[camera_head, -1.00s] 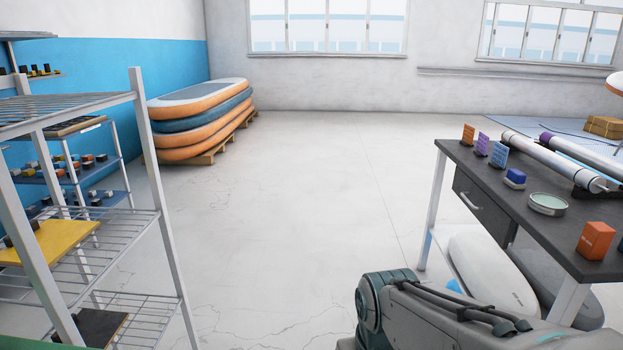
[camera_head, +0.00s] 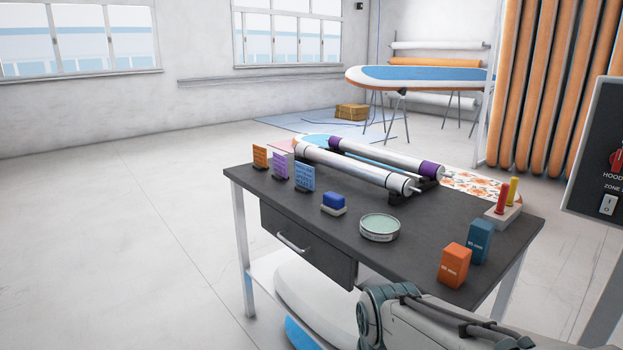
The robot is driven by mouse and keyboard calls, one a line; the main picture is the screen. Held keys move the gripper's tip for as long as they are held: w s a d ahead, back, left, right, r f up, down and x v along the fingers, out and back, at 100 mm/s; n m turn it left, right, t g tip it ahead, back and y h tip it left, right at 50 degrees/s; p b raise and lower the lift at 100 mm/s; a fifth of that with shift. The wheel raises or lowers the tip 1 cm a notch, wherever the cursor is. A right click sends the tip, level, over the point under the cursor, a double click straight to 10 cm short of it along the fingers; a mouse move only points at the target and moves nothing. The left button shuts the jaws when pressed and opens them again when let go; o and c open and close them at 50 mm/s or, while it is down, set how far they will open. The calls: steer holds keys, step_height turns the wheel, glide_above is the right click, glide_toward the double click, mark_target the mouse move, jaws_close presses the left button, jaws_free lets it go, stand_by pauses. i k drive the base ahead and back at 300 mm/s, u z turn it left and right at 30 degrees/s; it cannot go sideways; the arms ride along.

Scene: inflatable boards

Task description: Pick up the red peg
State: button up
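The red peg (camera_head: 501,200) stands upright in a small pale block (camera_head: 503,215) at the right end of the dark table (camera_head: 340,230). A yellow peg (camera_head: 512,190) stands in the same block, just right of and behind the red one. Part of my arm shows at the bottom of the view, in front of the table. My gripper is outside the view, so its opening cannot be seen.
An orange box (camera_head: 454,265) and a teal box (camera_head: 480,242) stand near the block. A round tin (camera_head: 380,228), a blue-topped block (camera_head: 333,203), small cards and two long rollers (camera_head: 352,167) share the table. A dark panel (camera_head: 602,150) is at right. Floor at left is clear.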

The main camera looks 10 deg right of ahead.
mark_target(504, 189)
steer(key=z, duration=2.9)
steer(key=i, duration=1.55)
steer(key=u, duration=3.05)
steer(key=i, duration=0.15)
steer(key=z, duration=0.25)
